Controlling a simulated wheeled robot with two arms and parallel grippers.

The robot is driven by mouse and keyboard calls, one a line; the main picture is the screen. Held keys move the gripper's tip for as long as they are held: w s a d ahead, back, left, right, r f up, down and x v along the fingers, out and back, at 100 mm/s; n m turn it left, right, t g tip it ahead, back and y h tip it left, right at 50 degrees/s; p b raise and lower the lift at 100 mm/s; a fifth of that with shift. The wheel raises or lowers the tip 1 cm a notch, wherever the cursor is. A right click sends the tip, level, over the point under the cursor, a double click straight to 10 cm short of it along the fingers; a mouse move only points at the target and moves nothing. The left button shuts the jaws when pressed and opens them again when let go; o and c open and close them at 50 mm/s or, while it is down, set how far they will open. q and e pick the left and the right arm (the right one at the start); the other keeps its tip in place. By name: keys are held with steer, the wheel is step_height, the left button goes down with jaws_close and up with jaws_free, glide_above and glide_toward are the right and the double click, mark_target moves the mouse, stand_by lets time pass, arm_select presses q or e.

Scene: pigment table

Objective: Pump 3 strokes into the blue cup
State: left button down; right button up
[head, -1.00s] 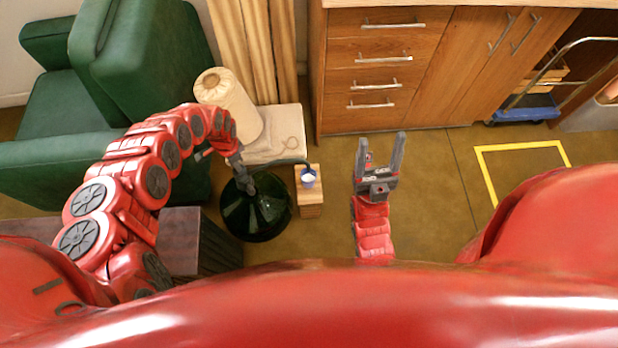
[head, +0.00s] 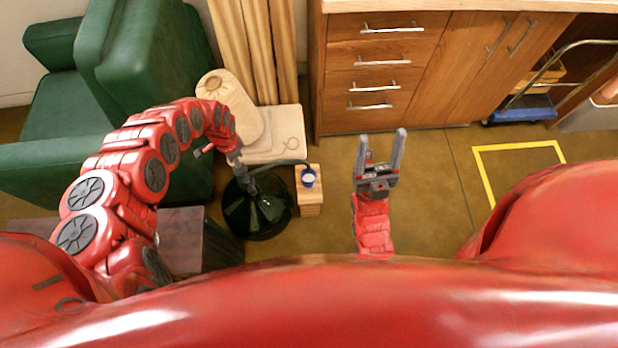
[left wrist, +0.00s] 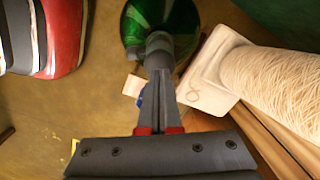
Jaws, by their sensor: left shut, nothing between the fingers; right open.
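A large green glass bottle (head: 257,218) stands on the floor with a grey pump head (left wrist: 159,42) on its neck. A thin dark spout (head: 290,163) runs from it toward the blue cup (head: 308,180), which looks pale inside. The cup stands on a small wooden block (head: 309,203) right of the bottle. My left gripper (head: 246,179) is shut and empty at the pump head; in the left wrist view its fingers (left wrist: 160,80) overlap the head, so I cannot tell whether they touch. They partly hide the cup there. My right gripper (head: 379,160) is open and empty, right of the block.
A pale step (head: 278,140) with a cream roll (head: 230,100) stands behind the bottle. A green armchair (head: 120,95) is at left, a wooden cabinet (head: 375,85) at the back. A dark box (head: 190,240) stands left of the bottle. Floor marked with yellow tape (head: 515,147) is clear at right.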

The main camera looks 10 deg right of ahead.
arm_select(q)
steer(key=shift+r, duration=0.1)
step_height(320, 180, up, 6)
steer(key=p, duration=0.5)
stand_by(0.4)
